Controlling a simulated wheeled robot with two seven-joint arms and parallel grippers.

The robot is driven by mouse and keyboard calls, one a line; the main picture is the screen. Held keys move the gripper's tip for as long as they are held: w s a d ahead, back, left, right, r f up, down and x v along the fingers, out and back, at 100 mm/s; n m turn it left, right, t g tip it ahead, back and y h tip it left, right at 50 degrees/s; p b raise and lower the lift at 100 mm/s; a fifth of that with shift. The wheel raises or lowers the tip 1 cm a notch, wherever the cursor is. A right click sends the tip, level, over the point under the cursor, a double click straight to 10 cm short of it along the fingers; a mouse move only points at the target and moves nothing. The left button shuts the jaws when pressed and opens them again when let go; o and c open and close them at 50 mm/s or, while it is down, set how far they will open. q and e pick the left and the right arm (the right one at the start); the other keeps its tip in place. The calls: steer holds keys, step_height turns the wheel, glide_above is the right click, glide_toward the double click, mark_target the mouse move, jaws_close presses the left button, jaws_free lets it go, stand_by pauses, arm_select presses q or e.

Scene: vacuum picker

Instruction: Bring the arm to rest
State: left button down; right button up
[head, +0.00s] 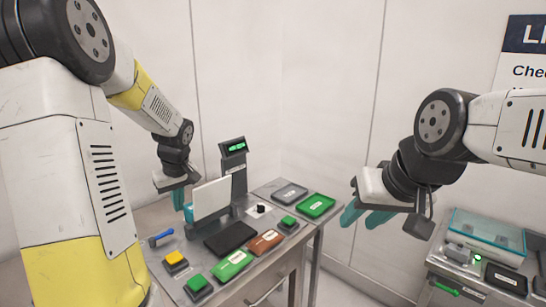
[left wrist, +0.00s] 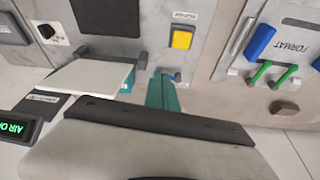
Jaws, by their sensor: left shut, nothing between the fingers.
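My left gripper (head: 183,204) hangs above the left part of the grey workbench (head: 170,290), beside a white upright panel. Its teal fingers are together and hold nothing. In the left wrist view the fingers (left wrist: 163,93) point at the bench, right of the white panel (left wrist: 90,76). The panel (head: 211,199) partly hides what is behind it in the head view. My right gripper (head: 367,217) is in the air at the right, clear of both benches, with its teal fingers apart and nothing seen between them.
A post with a green-lit display (head: 234,147) stands behind the panel. The bench carries a black pad (head: 230,238), a green tray (head: 232,265), a brown tray (head: 266,243), a yellow button (head: 175,258) and a blue-handled lever (head: 161,238). A clear-lidded case (head: 487,233) sits at right.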

arm_select(q)
steer(key=s+d+r+m+t+h, duration=0.1)
steer(key=s+d+r+m, duration=0.3)
steer(key=s, duration=0.7)
steer(key=s+d+r+m+t+h, duration=0.2)
steer(key=s+d+r+m, duration=0.3)
steer(key=s+d+r, duration=0.3)
steer(key=s+d+h, duration=0.1)
steer(key=s+d, duration=0.2)
steer(key=d, duration=0.1)
steer(key=shift+s, duration=0.2)
